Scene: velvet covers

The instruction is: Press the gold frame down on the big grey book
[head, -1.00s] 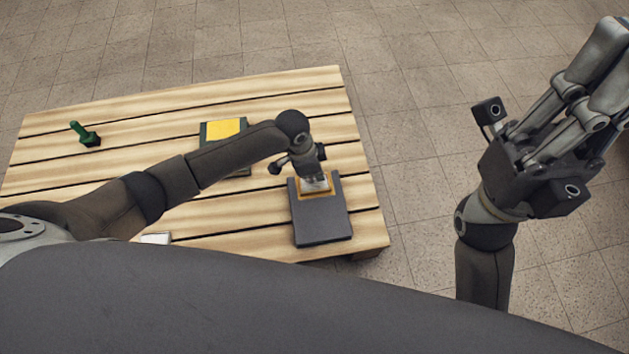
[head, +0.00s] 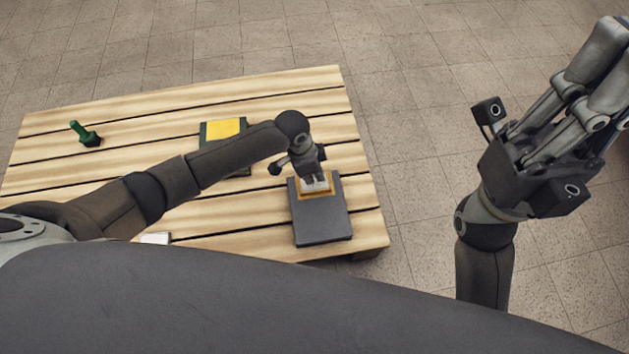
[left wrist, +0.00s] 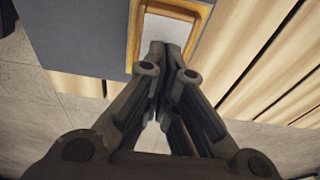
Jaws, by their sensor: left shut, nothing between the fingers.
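The big grey book (head: 320,224) lies flat near the table's right end. The gold frame (head: 316,196), with a pale inner panel, lies at the book's far end. Its gold rim also shows in the left wrist view (left wrist: 135,35), beside the grey cover (left wrist: 80,35). My left gripper (head: 315,179) is shut and empty, fingertips over the frame's pale panel. I cannot tell whether they touch it; the gripper hides part of the frame. My right gripper (head: 606,75) is raised off the table's right side, its fingertips unclear near the picture edge.
The slatted wooden table (head: 240,222) has a dark green book with a yellow panel (head: 223,127) behind my left forearm. A green handled stamp-like thing (head: 86,134) stands at the far left. A small white thing (head: 156,238) shows at the near edge. Bare slats lie between them.

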